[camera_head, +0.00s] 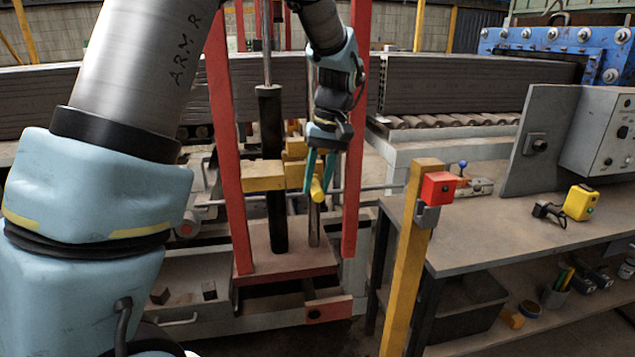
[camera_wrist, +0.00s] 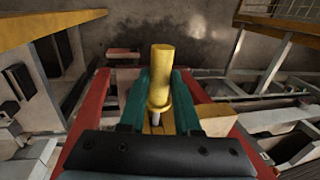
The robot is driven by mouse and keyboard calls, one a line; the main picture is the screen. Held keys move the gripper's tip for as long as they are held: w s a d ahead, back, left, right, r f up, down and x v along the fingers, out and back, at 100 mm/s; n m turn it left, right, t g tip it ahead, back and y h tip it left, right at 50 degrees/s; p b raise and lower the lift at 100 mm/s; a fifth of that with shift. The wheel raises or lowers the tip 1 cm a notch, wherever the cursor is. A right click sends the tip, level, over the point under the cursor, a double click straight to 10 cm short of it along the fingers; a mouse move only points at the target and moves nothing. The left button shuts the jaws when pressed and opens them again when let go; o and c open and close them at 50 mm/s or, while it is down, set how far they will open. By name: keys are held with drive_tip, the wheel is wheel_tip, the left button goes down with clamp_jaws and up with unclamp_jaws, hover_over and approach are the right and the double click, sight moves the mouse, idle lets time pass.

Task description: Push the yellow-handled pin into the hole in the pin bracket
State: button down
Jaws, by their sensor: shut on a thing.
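My gripper (camera_head: 319,184) points down in front of the red press frame in the head view. Its two teal fingers are shut on the yellow-handled pin (camera_head: 318,188). In the wrist view the pin's yellow handle (camera_wrist: 161,75) stands out between the fingers (camera_wrist: 158,92), with a short length of bright metal shank below it. Yellow blocks on the press show beside the black column (camera_head: 264,176) and behind my gripper (camera_head: 296,172). I cannot tell for sure which is the pin bracket. Its hole is not visible, and I cannot tell whether the pin tip is in it.
Red uprights (camera_head: 357,130) stand close on both sides of my gripper. A yellow post with a red box (camera_head: 438,188) stands to the right, before a workbench (camera_head: 490,235) with a yellow device (camera_head: 580,203).

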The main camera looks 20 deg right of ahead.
drive_tip(key=shift+w+d+p, duration=0.2)
drive_tip(key=shift+w+p, duration=0.45)
drive_tip(key=shift+w, duration=1)
drive_tip(key=c, duration=0.5)
unclamp_jaws()
drive_tip(key=shift+c, duration=0.2)
drive_tip(key=shift+r, duration=0.1)
wheel_tip(320, 180, up, 10)
drive_tip(key=d+b, duration=0.2)
drive_tip(key=shift+s+r+b, duration=0.15)
drive_tip(key=shift+r+b, duration=0.05)
drive_tip(key=shift+b, duration=0.1)
drive_tip(key=a+f+h, duration=0.1)
drive_tip(key=a+f, duration=0.3)
drive_tip(key=a, duration=0.4)
drive_tip(key=a+f+h, duration=0.1)
drive_tip(key=a+f, duration=0.4)
drive_tip(key=a, duration=0.4)
drive_tip(key=s+a+f+t, duration=0.1)
drive_tip(key=s+a+f, duration=0.6)
drive_tip(key=s+a, duration=0.3)
drive_tip(key=shift+s+a, duration=0.2)
drive_tip(key=shift+a, duration=0.9)
